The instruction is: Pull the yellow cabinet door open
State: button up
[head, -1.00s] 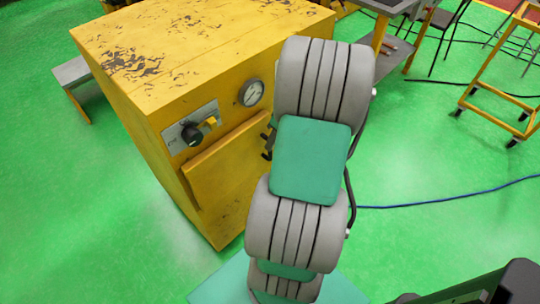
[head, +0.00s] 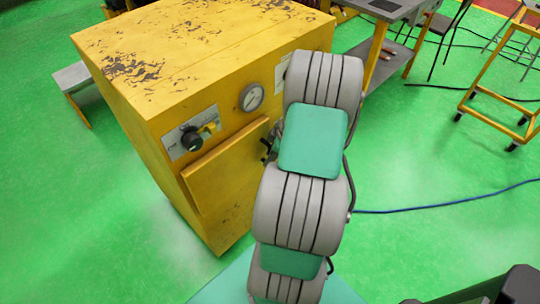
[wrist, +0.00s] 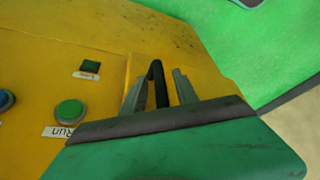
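The yellow cabinet (head: 150,110) stands left of centre in the head view. Its door (head: 225,172) is a flat yellow panel on the front, below the knob and gauge; I cannot tell whether it is ajar. In the wrist view, the door (wrist: 205,68) carries a black bar handle (wrist: 158,82). My gripper (wrist: 160,88) has its two grey fingers apart, one on each side of the handle, with gaps visible.
A green button (wrist: 69,112) and a small dark green square (wrist: 90,66) are on the cabinet face left of the handle. A yellow cart (head: 500,90) and a table (head: 385,12) stand at the right. A blue cable (head: 450,202) crosses the green floor.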

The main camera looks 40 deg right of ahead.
jog(key=shift+c, duration=0.2)
grip_shut()
dwell(1.2)
